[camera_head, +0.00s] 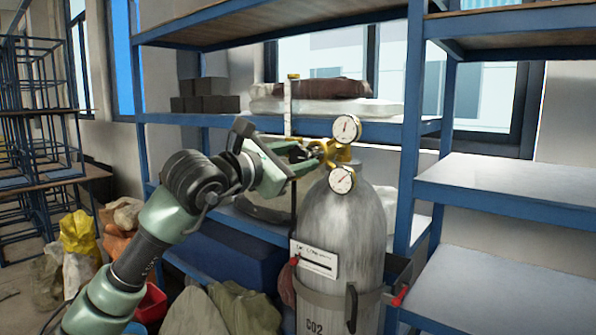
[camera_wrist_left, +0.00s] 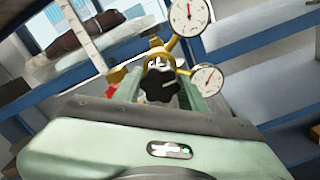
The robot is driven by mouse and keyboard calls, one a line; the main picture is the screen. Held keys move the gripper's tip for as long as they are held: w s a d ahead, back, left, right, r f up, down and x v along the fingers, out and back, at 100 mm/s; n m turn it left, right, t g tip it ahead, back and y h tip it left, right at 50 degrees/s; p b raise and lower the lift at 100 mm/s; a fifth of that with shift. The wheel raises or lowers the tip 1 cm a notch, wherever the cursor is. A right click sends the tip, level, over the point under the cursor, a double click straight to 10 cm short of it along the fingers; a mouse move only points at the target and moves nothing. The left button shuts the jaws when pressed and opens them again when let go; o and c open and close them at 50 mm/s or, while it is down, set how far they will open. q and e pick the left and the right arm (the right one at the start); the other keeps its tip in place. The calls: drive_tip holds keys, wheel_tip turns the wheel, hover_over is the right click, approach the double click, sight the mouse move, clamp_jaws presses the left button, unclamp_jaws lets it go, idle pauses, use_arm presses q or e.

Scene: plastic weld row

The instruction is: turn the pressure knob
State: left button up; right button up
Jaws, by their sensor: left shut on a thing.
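A grey gas cylinder (camera_head: 342,235) marked CO2 stands upright in front of the blue shelf, with a brass regulator (camera_head: 335,155) and two round gauges on top. The upper gauge (camera_head: 346,128) and lower gauge (camera_head: 341,180) face me; both also show in the left wrist view. The black pressure knob (camera_wrist_left: 160,86) sits on the brass regulator in the left wrist view, between the fingers of my left gripper (camera_head: 308,158). My left gripper is shut on the knob, coming from the left. The fingers partly hide the knob in the head view. My right gripper is not in view.
Blue shelving (camera_head: 407,140) stands behind and right of the cylinder. Dark blocks (camera_head: 208,95) and a white sack (camera_head: 330,107) lie on its shelf. Bags (camera_head: 235,310) and a red bin (camera_head: 152,303) stand low at left. The right shelf (camera_head: 510,185) is bare.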

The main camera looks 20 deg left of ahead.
use_arm(q)
drive_tip(key=o, duration=1.4)
drive_tip(key=shift+c, duration=0.2)
drive_tip(key=shift+s+a, duration=0.1)
drive_tip(key=shift+s, duration=0.15)
drive_tip(key=b+v, duration=0.3)
drive_tip(key=v, duration=0.4)
drive_tip(key=shift+s, duration=0.2)
drive_tip(key=shift+r, duration=0.1)
